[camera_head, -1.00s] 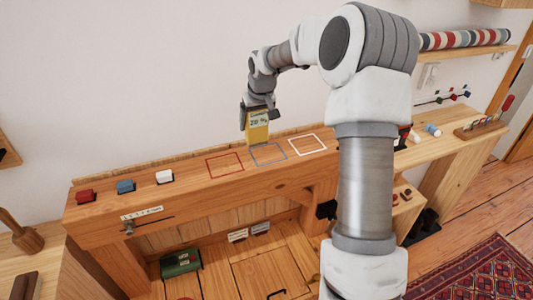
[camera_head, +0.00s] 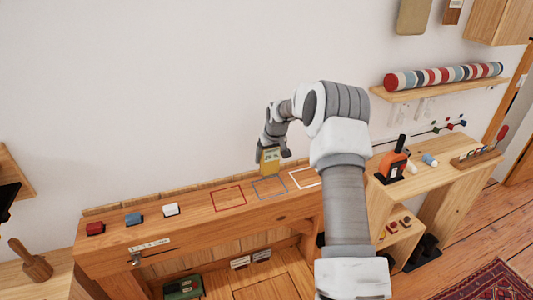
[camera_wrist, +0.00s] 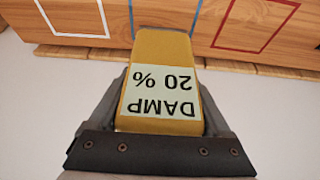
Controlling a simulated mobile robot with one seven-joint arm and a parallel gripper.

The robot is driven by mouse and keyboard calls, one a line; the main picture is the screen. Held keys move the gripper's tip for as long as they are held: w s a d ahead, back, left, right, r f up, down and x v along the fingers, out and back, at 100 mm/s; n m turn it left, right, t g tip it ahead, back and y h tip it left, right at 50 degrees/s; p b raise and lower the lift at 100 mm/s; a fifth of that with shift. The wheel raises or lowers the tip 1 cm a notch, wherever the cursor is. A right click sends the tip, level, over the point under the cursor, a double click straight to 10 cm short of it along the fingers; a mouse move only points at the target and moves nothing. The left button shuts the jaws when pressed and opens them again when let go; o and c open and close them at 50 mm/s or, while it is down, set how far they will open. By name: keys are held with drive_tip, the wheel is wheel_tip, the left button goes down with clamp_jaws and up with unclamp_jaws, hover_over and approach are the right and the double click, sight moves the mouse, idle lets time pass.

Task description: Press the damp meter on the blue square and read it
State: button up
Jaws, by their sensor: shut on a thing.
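My gripper (camera_head: 272,148) is shut on the yellow damp meter (camera_head: 269,161), above the back edge of the timber beam. The blue square (camera_head: 270,188) is an outline on the beam, between a red and a white one. In the head view the meter's lower end is at the square's wall-side edge. In the wrist view the damp meter (camera_wrist: 160,75) points toward the blue outline (camera_wrist: 131,14) and covers part of it. Its pale display reads "DAMP 20 %", upside down. I cannot tell whether the tip touches the wood.
The red square (camera_head: 228,198) is left of the blue one, the white square (camera_head: 305,178) right. Red, blue and white blocks (camera_head: 133,218) sit on the beam's left end. An orange tool (camera_head: 394,165) stands on the right-hand bench. The wall is close behind.

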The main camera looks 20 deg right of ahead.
drive_tip(key=shift+f+b, duration=1.15)
drive_tip(key=shift+f, duration=1.7)
drive_tip(key=shift+f+b, duration=0.45)
drive_tip(key=shift+f, duration=0.05)
drive_tip(key=shift+s+f+b, duration=0.15)
drive_tip(key=shift+f+b, duration=0.1)
drive_tip(key=shift+b, duration=0.05)
idle(0.4)
drive_tip(key=shift+r, duration=0.1)
drive_tip(key=shift+r+p, duration=1.45)
drive_tip(key=shift+r, duration=2.15)
